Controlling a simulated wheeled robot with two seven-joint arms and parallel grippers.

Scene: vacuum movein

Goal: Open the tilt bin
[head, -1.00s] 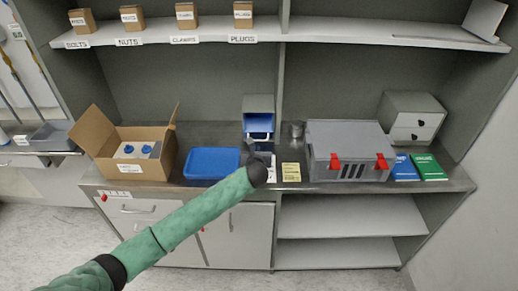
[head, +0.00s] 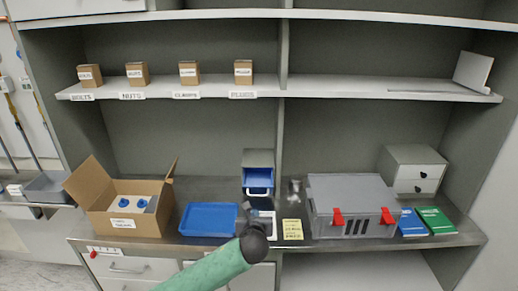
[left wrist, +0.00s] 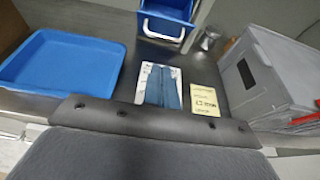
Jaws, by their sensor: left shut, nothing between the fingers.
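The tilt bin (head: 258,186) is a blue bin with a white handle, set in a grey housing (head: 257,158) at the back of the counter, near the middle divider. It also shows at the top of the left wrist view (left wrist: 167,14), where some of its inside appears; I cannot tell how far it is tilted. My left gripper (head: 247,208) is in front of and below the bin, apart from its handle. Its two blue-grey fingers (left wrist: 163,84) are together and empty, over a white card (left wrist: 143,82). My right gripper is not in view.
A blue tray (head: 208,220) and an open carton (head: 125,208) stand left. A yellow note (head: 293,229), a metal cup (head: 295,188) and a grey case (head: 350,195) with red latches are right. A shelf (head: 340,88) runs above.

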